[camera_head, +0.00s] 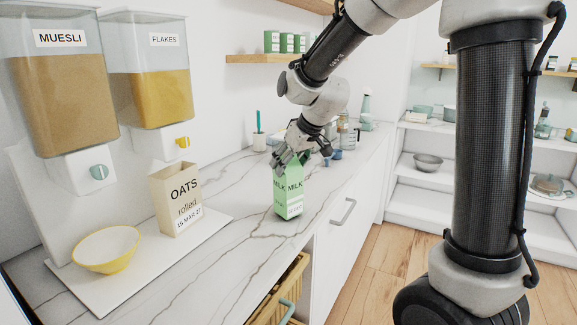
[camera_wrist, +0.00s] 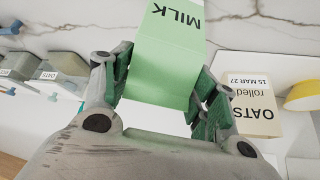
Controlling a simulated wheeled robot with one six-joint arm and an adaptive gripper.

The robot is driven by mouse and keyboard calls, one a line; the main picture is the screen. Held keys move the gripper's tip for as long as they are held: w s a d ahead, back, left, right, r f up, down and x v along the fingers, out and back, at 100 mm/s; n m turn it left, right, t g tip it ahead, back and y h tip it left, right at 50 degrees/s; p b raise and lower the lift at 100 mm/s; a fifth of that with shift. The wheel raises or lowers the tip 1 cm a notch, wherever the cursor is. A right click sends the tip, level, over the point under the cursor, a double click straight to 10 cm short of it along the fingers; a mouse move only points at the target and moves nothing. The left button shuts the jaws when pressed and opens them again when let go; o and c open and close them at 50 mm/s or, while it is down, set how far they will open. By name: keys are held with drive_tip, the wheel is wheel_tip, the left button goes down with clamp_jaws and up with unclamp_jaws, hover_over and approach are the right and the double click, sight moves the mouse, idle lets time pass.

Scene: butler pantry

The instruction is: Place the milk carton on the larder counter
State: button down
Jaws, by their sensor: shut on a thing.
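The green milk carton (camera_head: 288,197) is upright at the marble counter (camera_head: 240,242), right of the oats box in the head view. Its base looks to be at the counter surface, but I cannot tell whether it touches. My gripper (camera_head: 291,159) is shut on its upper part from above. In the wrist view the milk carton (camera_wrist: 168,68) sits between the two green-padded fingers of my gripper (camera_wrist: 165,95). The fingers hide part of the carton's top.
An oats box (camera_head: 177,200) and a yellow bowl (camera_head: 107,249) stand on a white board at left, under muesli (camera_head: 65,90) and flakes (camera_head: 150,75) dispensers. Bottles and jars stand farther back. A drawer with baskets (camera_head: 283,290) is open below the counter's front edge.

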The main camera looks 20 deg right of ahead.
drive_tip(key=shift+f, duration=0.4)
drive_tip(key=shift+c, duration=2.2)
unclamp_jaws()
drive_tip(key=shift+f, duration=0.1)
drive_tip(key=v, duration=1.1)
drive_tip(key=s+d+f+m+g+h, duration=0.1)
drive_tip(key=s+d, duration=0.5)
drive_tip(key=s, duration=0.6)
drive_tip(key=s+d+f+m+h, duration=0.1)
drive_tip(key=s+d, duration=0.5)
drive_tip(key=s, duration=0.7)
drive_tip(key=f+m, duration=0.1)
drive_tip(key=m, duration=0.1)
drive_tip(key=shift+s+d+f+m+g+h, duration=0.25)
drive_tip(key=shift+d+m+g+h, duration=0.15)
